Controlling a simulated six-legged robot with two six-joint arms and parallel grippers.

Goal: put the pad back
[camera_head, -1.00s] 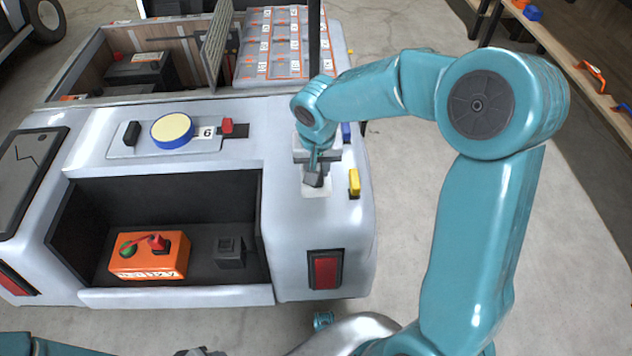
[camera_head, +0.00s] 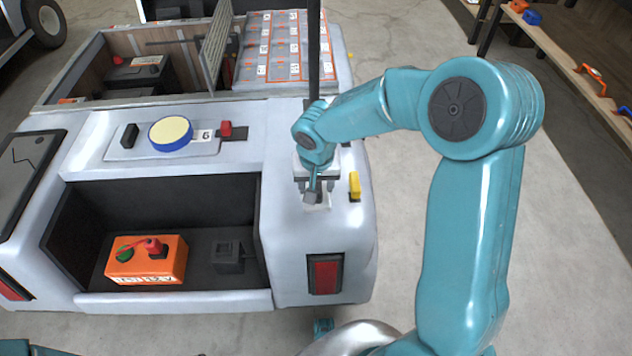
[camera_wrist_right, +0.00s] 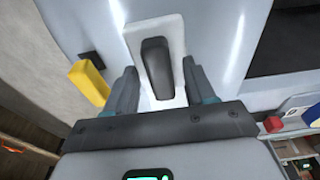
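A white rectangular plate (camera_wrist_right: 175,98) with a dark grey upright grip (camera_wrist_right: 156,66) lies on the cart's right rear corner; the plate also shows in the head view (camera_head: 322,204). I cannot tell if this is the pad. My right gripper (camera_head: 313,188) is over it. In the right wrist view its fingers (camera_wrist_right: 159,70) stand on both sides of the grip, with a visible gap on each side. A round yellow-topped disc with a blue rim (camera_head: 171,131) sits on the cart's deck panel. My left gripper is out of view.
A yellow block (camera_head: 354,187) stands just right of the plate. A dark post (camera_head: 314,50) rises behind my right wrist. The open bay holds an orange box (camera_head: 147,261) and a small dark block (camera_head: 228,252). A red knob (camera_head: 226,128) sits beside the disc.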

